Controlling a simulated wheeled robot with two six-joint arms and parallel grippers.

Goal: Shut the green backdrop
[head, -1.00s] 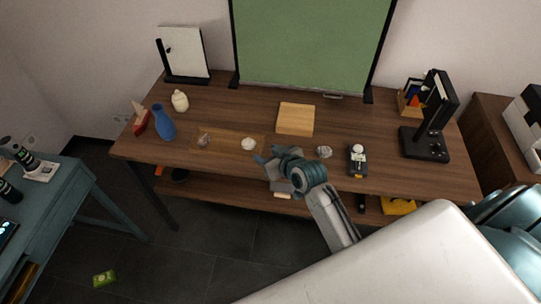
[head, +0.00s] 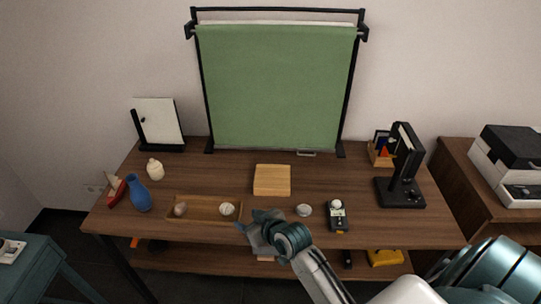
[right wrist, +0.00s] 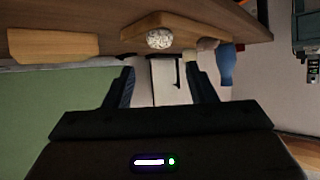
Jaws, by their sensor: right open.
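The green backdrop (head: 275,90) hangs pulled down in a black frame at the back of the table, its lower edge near the tabletop. A small metal handle (head: 307,153) sits at its bottom edge, right of the middle. The backdrop also shows at the left of the right wrist view (right wrist: 45,115). My right gripper (head: 258,222) is over the table's front part, well in front of the backdrop and apart from it. Its two fingers stand apart with nothing between them in the right wrist view (right wrist: 160,85). My left gripper does not show.
A wooden block (head: 272,180) lies between my right gripper and the backdrop. A wooden tray (head: 203,211) with round items, a blue vase (head: 139,195) and a white jar (head: 155,169) stand left. A black stand (head: 403,165) and small gadget (head: 338,215) stand right on the table (head: 350,175).

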